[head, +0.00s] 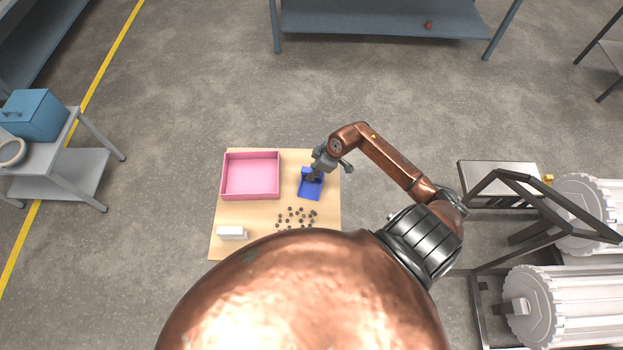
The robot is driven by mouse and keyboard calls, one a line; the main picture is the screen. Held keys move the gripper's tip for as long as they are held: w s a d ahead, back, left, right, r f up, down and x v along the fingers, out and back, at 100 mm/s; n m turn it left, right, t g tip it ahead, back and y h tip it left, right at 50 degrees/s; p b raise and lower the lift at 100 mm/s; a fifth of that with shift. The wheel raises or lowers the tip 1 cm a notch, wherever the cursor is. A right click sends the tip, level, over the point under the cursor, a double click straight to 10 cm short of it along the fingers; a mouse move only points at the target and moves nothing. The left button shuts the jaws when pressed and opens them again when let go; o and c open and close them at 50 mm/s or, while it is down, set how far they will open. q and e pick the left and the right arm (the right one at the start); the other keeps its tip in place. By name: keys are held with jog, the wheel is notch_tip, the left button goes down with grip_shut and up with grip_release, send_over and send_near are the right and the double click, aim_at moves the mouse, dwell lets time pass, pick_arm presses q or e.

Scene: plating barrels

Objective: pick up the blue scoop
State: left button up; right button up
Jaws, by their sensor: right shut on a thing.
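The blue scoop (311,190) is on or just above the wooden table top, right of the pink tray; from this height I cannot tell whether it touches the wood. My right gripper (312,177) reaches down to the scoop's far end and is shut on it, hiding part of it. My left gripper does not show in the head view.
A pink tray (222,183) stands at the table's (250,212) far left. Several small dark pieces (296,217) lie scattered in front of the scoop. A white block (232,232) lies at the near left.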

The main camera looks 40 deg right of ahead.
jog(key=shift+s+r, duration=0.1)
jog(key=shift+s, duration=0.05)
grip_shut()
jog(key=shift+r+b, duration=0.3)
jog(key=shift+r, duration=0.2)
jog(key=b+v, duration=0.1)
jog(key=v, duration=0.2)
jog(key=shift+a, duration=0.15)
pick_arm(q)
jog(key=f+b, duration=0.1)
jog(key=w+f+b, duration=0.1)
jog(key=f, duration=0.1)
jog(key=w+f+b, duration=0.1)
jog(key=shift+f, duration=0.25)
pick_arm(e)
jog(key=s+d+r, duration=0.2)
jog(key=s+r, duration=0.7)
jog(key=s, duration=0.3)
jog(key=shift+s+d, duration=0.3)
jog(key=shift+d, duration=0.1)
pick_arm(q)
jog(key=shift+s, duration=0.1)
pick_arm(e)
jog(key=shift+w, duration=0.1)
